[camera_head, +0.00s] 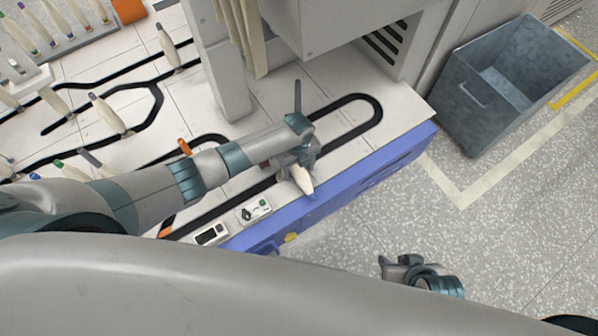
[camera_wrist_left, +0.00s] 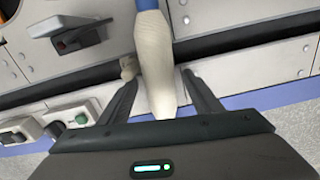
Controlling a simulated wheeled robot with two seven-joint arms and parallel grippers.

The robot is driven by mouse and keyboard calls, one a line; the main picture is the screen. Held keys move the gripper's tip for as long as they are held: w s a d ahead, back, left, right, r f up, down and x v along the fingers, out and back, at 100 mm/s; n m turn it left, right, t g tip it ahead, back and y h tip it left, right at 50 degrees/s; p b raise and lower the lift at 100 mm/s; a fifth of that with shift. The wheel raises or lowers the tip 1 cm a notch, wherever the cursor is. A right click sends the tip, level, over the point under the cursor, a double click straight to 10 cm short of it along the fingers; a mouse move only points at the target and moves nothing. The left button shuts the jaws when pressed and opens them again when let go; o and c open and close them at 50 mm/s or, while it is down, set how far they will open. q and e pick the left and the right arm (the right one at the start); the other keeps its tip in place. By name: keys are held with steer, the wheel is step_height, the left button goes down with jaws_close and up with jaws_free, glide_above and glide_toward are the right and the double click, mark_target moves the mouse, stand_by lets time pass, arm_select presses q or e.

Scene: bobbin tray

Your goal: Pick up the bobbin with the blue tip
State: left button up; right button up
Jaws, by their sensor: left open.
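The bobbin with the blue tip (camera_head: 301,179) is a cream spindle at the front edge of the white work surface, its blue end toward the lower right in the head view. In the left wrist view this bobbin (camera_wrist_left: 156,62) runs up the middle, with blue at the top edge. My left gripper (camera_head: 290,165) is at the bobbin. In the wrist view its open fingers (camera_wrist_left: 158,76) stand on either side of the bobbin, with a gap at the right finger. My right gripper (camera_head: 386,265) hangs over the floor at the lower right; its fingers are too small to judge.
A black track loop (camera_head: 362,97) runs over the white surface. Other bobbins (camera_head: 107,113) stand at the left. A grey pillar (camera_head: 228,80) rises behind my left arm. Small control boxes (camera_head: 255,210) sit at the front edge. A grey bin (camera_head: 515,80) stands on the floor at right.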

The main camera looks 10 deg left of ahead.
mark_target(298, 168)
arm_select(q)
steer(key=shift+c, duration=0.5)
arm_select(e)
steer(key=shift+s, duration=0.1)
